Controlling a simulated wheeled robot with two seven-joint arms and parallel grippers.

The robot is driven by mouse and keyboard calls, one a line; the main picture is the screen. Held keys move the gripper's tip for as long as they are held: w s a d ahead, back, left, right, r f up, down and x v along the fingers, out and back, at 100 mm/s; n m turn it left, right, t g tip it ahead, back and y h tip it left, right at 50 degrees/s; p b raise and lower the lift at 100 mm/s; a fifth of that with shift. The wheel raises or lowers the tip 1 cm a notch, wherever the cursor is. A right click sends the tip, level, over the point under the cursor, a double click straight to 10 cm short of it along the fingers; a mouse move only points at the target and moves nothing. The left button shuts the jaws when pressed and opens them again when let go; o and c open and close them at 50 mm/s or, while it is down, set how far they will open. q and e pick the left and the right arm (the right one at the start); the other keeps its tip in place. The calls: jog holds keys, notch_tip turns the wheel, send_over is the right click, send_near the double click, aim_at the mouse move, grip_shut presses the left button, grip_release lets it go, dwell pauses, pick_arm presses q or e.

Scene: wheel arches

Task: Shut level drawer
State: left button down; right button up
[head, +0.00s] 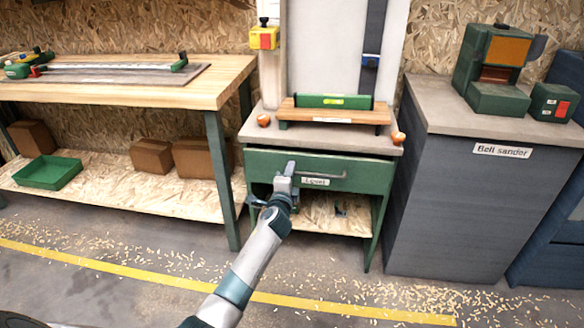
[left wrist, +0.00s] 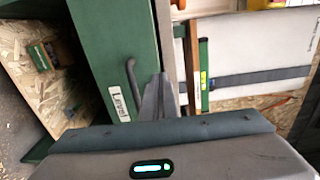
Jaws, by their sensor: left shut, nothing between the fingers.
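The green level drawer (head: 262,164) is in the small bench at the middle of the head view, with a white "Level" label (head: 315,181) and a grey bar handle (head: 335,176). Its front sits close under the bench top; I cannot tell whether a small gap stays. In the left wrist view the drawer front (left wrist: 110,40) and handle (left wrist: 131,75) show beside my fingers. My left gripper (head: 288,168) is shut and empty, at the drawer front by the left end of the handle. Whether it touches is unclear. My right gripper is out of view.
On the bench top (head: 258,131) a green level (head: 333,101) rests on a wooden board. A wooden workbench (head: 215,88) stands left, a grey cabinet (head: 440,200) with a belt sander right. The floor in front is clear except for wood chips and a yellow line (head: 140,275).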

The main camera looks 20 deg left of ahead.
pick_arm(q)
jog(key=v, duration=0.8)
jog(key=shift+s+f+p, duration=0.15)
jog(key=shift+s+p, duration=0.15)
jog(key=shift+p, duration=0.15)
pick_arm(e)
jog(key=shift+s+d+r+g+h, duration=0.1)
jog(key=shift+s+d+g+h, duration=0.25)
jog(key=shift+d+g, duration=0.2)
pick_arm(q)
jog(key=c, duration=2.4)
grip_release()
jog(key=shift+c, duration=0.2)
